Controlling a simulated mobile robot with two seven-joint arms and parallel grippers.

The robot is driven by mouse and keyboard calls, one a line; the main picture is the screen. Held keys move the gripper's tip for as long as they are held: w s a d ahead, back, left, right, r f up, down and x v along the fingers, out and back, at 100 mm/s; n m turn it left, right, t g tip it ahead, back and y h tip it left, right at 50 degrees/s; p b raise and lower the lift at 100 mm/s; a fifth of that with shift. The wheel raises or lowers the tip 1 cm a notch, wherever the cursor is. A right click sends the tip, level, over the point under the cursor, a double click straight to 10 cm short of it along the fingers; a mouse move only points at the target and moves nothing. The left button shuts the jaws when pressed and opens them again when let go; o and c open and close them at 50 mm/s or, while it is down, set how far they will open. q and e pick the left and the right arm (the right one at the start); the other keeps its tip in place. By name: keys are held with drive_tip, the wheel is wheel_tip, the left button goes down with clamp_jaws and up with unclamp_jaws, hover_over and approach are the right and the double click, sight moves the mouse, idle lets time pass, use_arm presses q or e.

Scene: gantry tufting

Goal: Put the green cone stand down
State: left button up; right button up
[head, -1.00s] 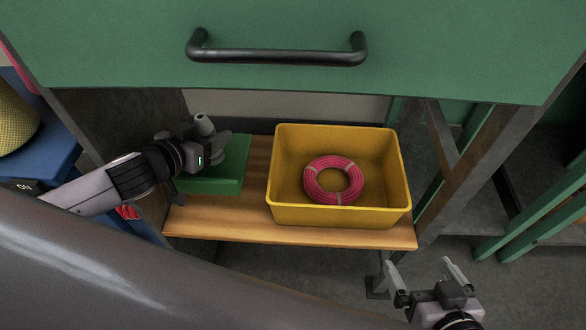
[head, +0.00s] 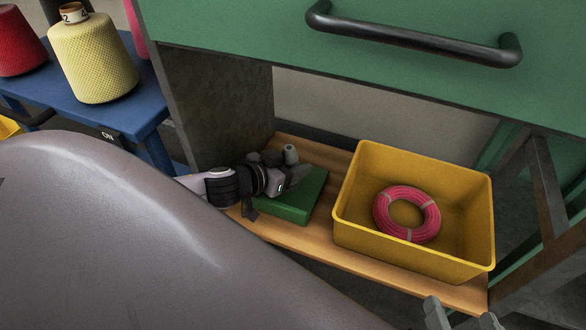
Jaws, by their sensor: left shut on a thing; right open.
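The green cone stand (head: 299,207) has a flat green base and a grey upright peg. It is on the wooden shelf (head: 301,243), left of the yellow bin; I cannot tell whether its base fully touches the wood. My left gripper (head: 286,172) is shut on the stand at its peg, and the gripper hides part of the base. My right gripper (head: 463,316) is open and empty at the bottom right edge, with only its fingertips in view.
A yellow bin (head: 358,232) with a pink coil (head: 382,215) stands on the shelf to the right. A green drawer front with a black handle (head: 415,40) overhangs the shelf. A blue table (head: 124,122) at left carries a yellow cone (head: 92,62) and a red cone (head: 18,42).

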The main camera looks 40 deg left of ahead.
use_arm(q)
drive_tip(key=shift+f, duration=0.1)
drive_tip(key=o, duration=1.2)
drive_tip(key=shift+f, duration=0.1)
drive_tip(key=shift+c, duration=0.2)
